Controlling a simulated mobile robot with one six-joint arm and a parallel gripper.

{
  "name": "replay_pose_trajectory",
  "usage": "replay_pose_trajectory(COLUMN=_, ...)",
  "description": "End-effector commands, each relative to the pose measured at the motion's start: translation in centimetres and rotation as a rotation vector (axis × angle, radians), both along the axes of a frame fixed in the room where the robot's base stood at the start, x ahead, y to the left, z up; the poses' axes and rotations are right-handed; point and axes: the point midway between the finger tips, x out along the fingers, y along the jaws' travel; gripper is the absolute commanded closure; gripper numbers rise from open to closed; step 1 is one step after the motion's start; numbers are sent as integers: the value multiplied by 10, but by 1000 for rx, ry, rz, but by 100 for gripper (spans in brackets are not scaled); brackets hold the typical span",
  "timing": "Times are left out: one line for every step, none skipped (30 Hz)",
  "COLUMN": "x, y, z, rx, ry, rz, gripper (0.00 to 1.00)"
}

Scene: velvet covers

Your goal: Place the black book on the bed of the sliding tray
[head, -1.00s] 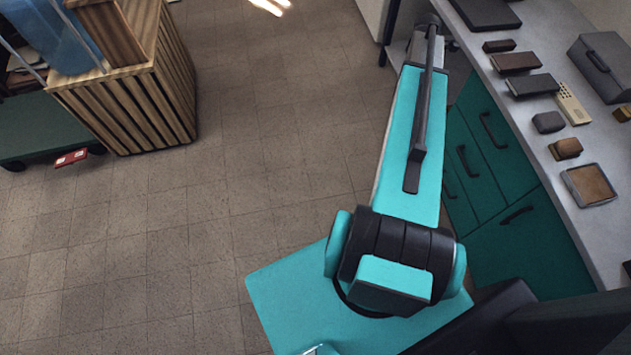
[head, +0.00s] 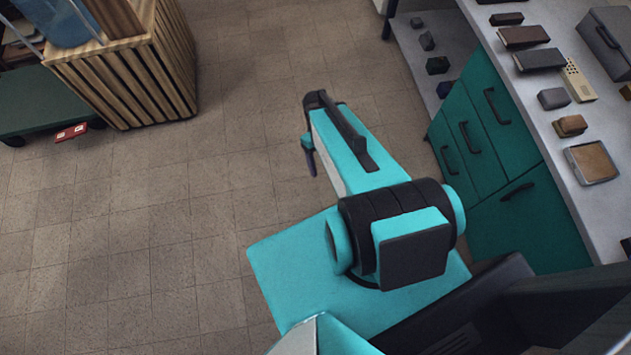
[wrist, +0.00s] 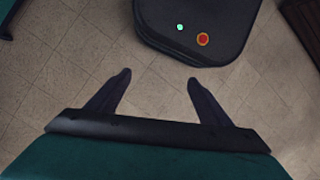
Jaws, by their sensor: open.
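A dark, black-looking book (head: 540,60) lies flat on the pale counter at the right of the head view. A browner book (head: 523,37) lies just behind it. A shallow tan tray-like piece with a dark rim (head: 592,162) lies nearer on the same counter; I cannot tell whether it is the sliding tray. My gripper (wrist: 158,82) is open and empty over floor tiles in the wrist view. In the head view, my arm's end is over the floor, well left of the counter, and a dark finger points down. The book is not in the wrist view.
The counter (head: 540,120) carries a grey case (head: 606,45), a beige remote-like item (head: 579,82) and small blocks. Teal drawers (head: 480,130) are below. A slatted wooden crate (head: 130,80) and a red item (head: 71,133) are at left. The middle floor is clear.

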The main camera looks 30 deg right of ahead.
Motion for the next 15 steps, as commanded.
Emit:
replay_pose_trajectory(x=-18, y=17, z=-6, rx=-10, ry=24, rz=-24, gripper=27)
replay_pose_trajectory(x=-26, y=25, z=-9, rx=-18, ry=37, rz=-42, gripper=27)
replay_pose_trajectory(x=-37, y=35, z=-13, rx=-31, ry=52, rz=-67, gripper=27)
replay_pose_trajectory(x=-46, y=43, z=-16, rx=-41, ry=64, rz=-85, gripper=27)
replay_pose_trajectory(x=-54, y=50, z=-19, rx=-51, ry=75, rz=-104, gripper=27)
replay_pose_trajectory(x=-65, y=58, z=-23, rx=-63, ry=90, rz=-127, gripper=27)
replay_pose_trajectory(x=-73, y=64, z=-25, rx=-73, ry=98, rz=-143, gripper=27)
replay_pose_trajectory(x=-80, y=69, z=-27, rx=-83, ry=108, rz=-159, gripper=27)
replay_pose_trajectory(x=-89, y=75, z=-29, rx=-96, ry=119, rz=-177, gripper=27)
replay_pose_trajectory(x=-95, y=78, z=-30, rx=-104, ry=126, rz=-190, gripper=27)
replay_pose_trajectory(x=-100, y=81, z=-32, rx=-112, ry=133, rz=-201, gripper=27)
replay_pose_trajectory(x=-105, y=84, z=-33, rx=-121, ry=139, rz=-213, gripper=27)
replay_pose_trajectory(x=-108, y=86, z=-33, rx=-126, ry=143, rz=-220, gripper=27)
replay_pose_trajectory(x=-111, y=88, z=-34, rx=-131, ry=146, rz=-227, gripper=27)
replay_pose_trajectory(x=-113, y=89, z=-35, rx=-135, ry=149, rz=-233, gripper=27)
